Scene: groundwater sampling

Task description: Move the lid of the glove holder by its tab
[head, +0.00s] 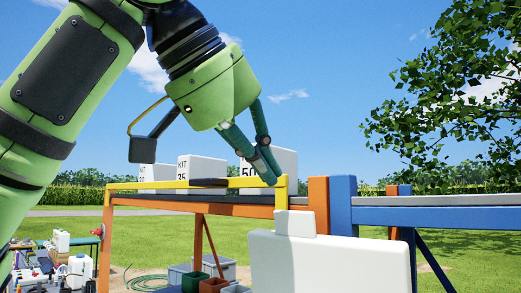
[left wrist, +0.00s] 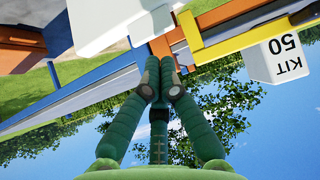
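A large white panel with rounded corners, which looks like the glove holder's lid (head: 335,265), stands at the bottom centre of the head view. A small white block, its tab (head: 295,223), rises from its top left. My left gripper (head: 271,178) points down, a little above and left of the tab in the head view. Its fingertips (left wrist: 158,68) are together with nothing seen between them. Contact with the tab cannot be told. My right gripper is out of view.
A yellow rail (head: 160,185) and an orange-framed rack (head: 245,210) run behind the gripper. White boxes marked KIT, such as KIT 50 (head: 285,162), stand on it. A blue frame (head: 342,205) is at the right. Bins (head: 192,281) sit below.

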